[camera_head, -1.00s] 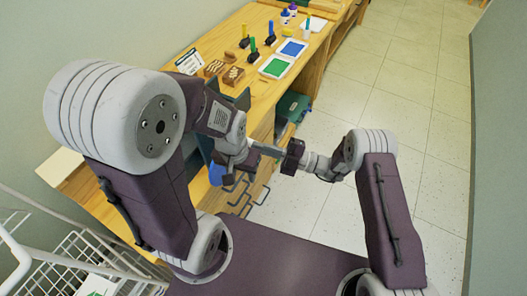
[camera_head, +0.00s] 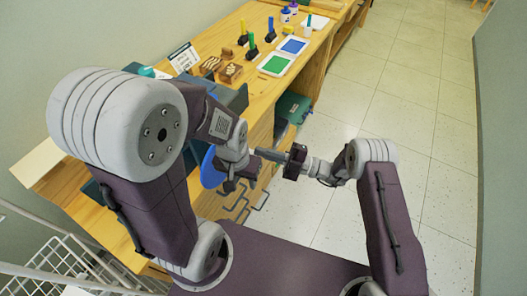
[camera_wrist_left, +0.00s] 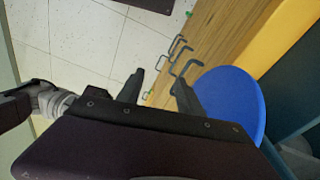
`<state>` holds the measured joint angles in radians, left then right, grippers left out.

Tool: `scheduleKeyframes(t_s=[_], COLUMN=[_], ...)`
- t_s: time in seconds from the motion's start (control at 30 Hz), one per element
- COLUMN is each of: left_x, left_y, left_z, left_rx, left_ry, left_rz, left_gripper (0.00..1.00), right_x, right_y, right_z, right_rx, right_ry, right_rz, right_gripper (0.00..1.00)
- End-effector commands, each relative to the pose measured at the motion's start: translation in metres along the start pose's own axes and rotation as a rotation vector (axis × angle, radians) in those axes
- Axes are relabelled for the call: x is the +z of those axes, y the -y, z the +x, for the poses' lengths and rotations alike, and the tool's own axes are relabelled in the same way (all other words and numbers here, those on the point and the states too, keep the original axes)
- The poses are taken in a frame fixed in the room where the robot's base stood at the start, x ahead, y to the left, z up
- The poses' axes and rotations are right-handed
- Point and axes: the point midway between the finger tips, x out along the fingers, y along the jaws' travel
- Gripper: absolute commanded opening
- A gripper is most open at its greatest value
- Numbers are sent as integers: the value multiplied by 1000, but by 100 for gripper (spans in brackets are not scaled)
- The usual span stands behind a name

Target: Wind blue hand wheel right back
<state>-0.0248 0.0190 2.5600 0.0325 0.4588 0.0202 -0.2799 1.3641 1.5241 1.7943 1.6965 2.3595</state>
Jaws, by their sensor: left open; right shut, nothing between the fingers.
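The blue hand wheel (camera_head: 210,168) shows as a disc beside the wooden table's front side, partly hidden by my left arm. In the left wrist view the wheel (camera_wrist_left: 232,98) is at the right, seen as a smooth blue round face. My left gripper (camera_head: 240,180) is open next to the wheel. In the left wrist view its fingers (camera_wrist_left: 158,90) are spread, with the right finger overlapping the wheel's left edge; I cannot tell whether they touch. Nothing is held between them. My right gripper (camera_head: 268,155) is shut and empty, to the right of the left one.
The wooden table (camera_head: 262,92) carries a green pad (camera_head: 275,64), a blue pad (camera_head: 293,46), stamps and bottles. Metal hooks (camera_head: 240,203) stick out below my left gripper. A white wire basket (camera_head: 55,262) stands at lower left. Floor (camera_head: 350,110) at right is clear.

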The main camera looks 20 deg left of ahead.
Motion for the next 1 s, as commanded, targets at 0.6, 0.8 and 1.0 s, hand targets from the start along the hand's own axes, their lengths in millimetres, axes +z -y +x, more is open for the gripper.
scheduleKeyframes(t_s=[0.6, 0.8, 1.0], left_x=[4, 4, 5], left_y=[1, 1, 1], left_z=[38, 42, 45], left_rx=[0, 0, 0], left_ry=[0, 0, 0], left_rz=[0, 0, 0], left_gripper=[43, 43, 43], right_x=[12, 9, 6], right_y=[54, 67, 77], right_z=[-4, -3, -2], right_rx=[177, 230, 272], right_ry=[0, 0, 0], right_rz=[511, 666, 785], right_gripper=[0, 0, 0])
